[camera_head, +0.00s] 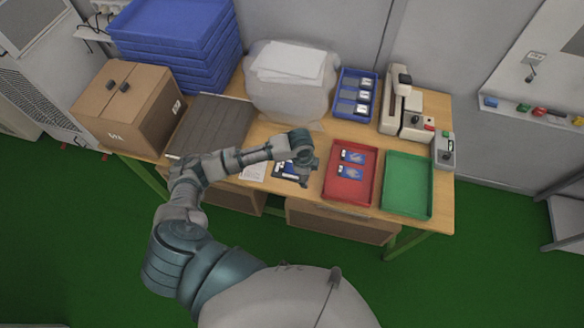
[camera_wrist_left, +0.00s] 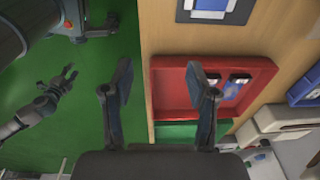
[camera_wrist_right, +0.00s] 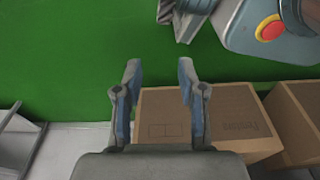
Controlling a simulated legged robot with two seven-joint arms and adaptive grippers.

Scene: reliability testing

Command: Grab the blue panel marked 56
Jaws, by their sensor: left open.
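My left gripper (camera_head: 304,176) is above the table, just left of the red tray (camera_head: 338,190). In the left wrist view my left gripper (camera_wrist_left: 159,64) has its fingers apart with nothing between them. A blue-and-white panel (camera_head: 283,170) lies on the table below it, partly hidden by it; part of it shows in the left wrist view (camera_wrist_left: 210,6). Two small blue panels (camera_head: 351,157) (camera_head: 349,172) lie in the red tray. I cannot read the number 56 on any. My right gripper (camera_wrist_right: 159,62) is open and empty, over the green floor and a cardboard box (camera_wrist_right: 225,115).
A green tray (camera_head: 408,185) stands right of the red one. A blue tray (camera_head: 373,80) with several parts is behind. A bagged bundle (camera_head: 285,100), a dark mat (camera_head: 210,125), a cardboard box (camera_head: 140,120) and stacked blue crates (camera_head: 180,45) fill the left and back.

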